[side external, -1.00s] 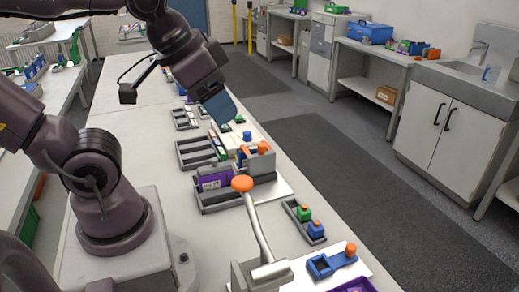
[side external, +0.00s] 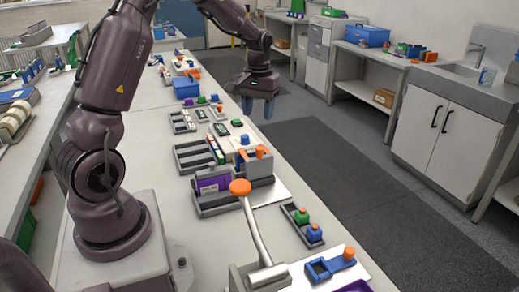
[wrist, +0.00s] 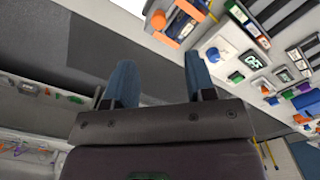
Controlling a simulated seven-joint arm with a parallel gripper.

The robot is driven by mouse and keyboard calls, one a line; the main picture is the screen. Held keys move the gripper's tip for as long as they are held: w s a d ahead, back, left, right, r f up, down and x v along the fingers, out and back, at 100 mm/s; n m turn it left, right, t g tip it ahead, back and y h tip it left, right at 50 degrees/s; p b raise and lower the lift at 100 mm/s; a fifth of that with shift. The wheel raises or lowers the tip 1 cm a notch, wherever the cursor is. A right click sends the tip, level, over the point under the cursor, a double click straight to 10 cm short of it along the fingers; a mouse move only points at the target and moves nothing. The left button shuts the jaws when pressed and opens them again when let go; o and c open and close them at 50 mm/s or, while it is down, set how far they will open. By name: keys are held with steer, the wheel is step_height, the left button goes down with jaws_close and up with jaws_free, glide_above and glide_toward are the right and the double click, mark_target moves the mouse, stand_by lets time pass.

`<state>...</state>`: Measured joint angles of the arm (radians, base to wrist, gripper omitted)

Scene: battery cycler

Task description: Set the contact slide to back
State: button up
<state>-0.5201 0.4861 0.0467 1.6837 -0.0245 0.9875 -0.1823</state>
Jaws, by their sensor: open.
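My gripper (side external: 257,108) hangs over the floor side of the bench, pointing down, apart from everything. Its two blue fingers are spread and empty; they also show in the wrist view (wrist: 160,72). The cycler fixture stands on the bench: a grey block (side external: 260,165) with orange parts (side external: 244,154) on a white plate (side external: 272,190). An orange part (wrist: 183,25) shows beyond the fingers in the wrist view. A blue bracket with an orange knob (side external: 349,253) sits on another plate in front. I cannot tell for sure which part is the contact slide.
A purple battery (side external: 212,184) lies in a grey tray beside the block. A lever with an orange ball (side external: 240,187) rises in front. A small tray holds green and blue pieces (side external: 314,233). A blue knob (wrist: 216,54) and a display (wrist: 252,62) show in the wrist view.

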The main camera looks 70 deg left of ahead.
mark_target(260, 148)
steer(key=f, duration=1.2)
steer(key=shift+w+f, duration=0.1)
steer(key=shift+w, duration=0.1)
steer(key=shift+c, duration=0.4)
